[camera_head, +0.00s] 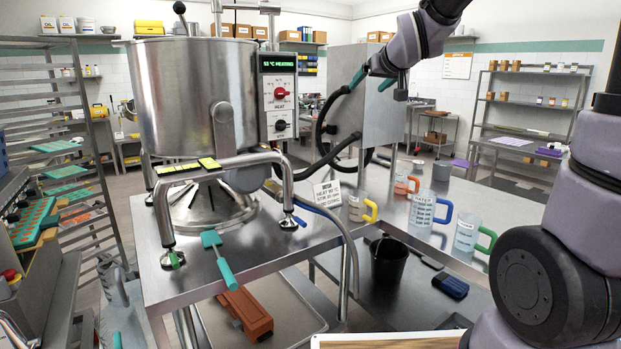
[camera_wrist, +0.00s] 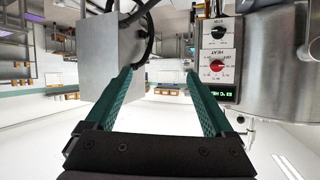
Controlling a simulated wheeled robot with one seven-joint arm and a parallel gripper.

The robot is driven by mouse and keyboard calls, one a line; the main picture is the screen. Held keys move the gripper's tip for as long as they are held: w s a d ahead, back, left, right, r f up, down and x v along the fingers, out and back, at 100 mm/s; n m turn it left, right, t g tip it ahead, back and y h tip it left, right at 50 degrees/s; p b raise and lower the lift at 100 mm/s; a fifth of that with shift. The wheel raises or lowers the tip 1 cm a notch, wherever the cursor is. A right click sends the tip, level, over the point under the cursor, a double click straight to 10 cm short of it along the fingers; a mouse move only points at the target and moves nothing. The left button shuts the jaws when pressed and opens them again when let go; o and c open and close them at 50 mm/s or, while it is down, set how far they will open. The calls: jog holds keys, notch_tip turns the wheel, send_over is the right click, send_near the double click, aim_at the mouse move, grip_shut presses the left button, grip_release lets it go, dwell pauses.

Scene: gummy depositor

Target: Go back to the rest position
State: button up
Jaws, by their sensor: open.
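My gripper (camera_head: 371,80) is raised in the air at the upper middle of the head view, right of the steel kettle (camera_head: 193,95). Its green fingers are apart with nothing between them, as the wrist view also shows (camera_wrist: 160,80). The wrist view is upside down and shows the kettle's control box (camera_wrist: 217,60) at its right, with a red knob and a green display.
The steel table (camera_head: 400,240) holds jugs, including one with a yellow handle (camera_head: 360,207), a water jug (camera_head: 423,210) and a green-handled jug (camera_head: 468,232). A teal spatula (camera_head: 217,257) lies at the front left. Black hoses (camera_head: 320,130) run below my gripper. A tray rack (camera_head: 60,150) stands left.

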jog(key=s+d+f+m+g, duration=0.1)
jog(key=s+d+m+g, duration=0.1)
jog(key=s, duration=0.7)
jog(key=s+d+f+m+g, duration=0.1)
jog(key=s+d, duration=0.3)
jog(key=s, duration=0.5)
jog(key=s+d+f+m+g+h, duration=0.1)
jog(key=s+d+f+m+g, duration=0.1)
jog(key=s, duration=0.8)
jog(key=shift+d+f+m+g, duration=0.3)
jog(key=shift+d+m, duration=0.1)
jog(key=shift+d, duration=0.4)
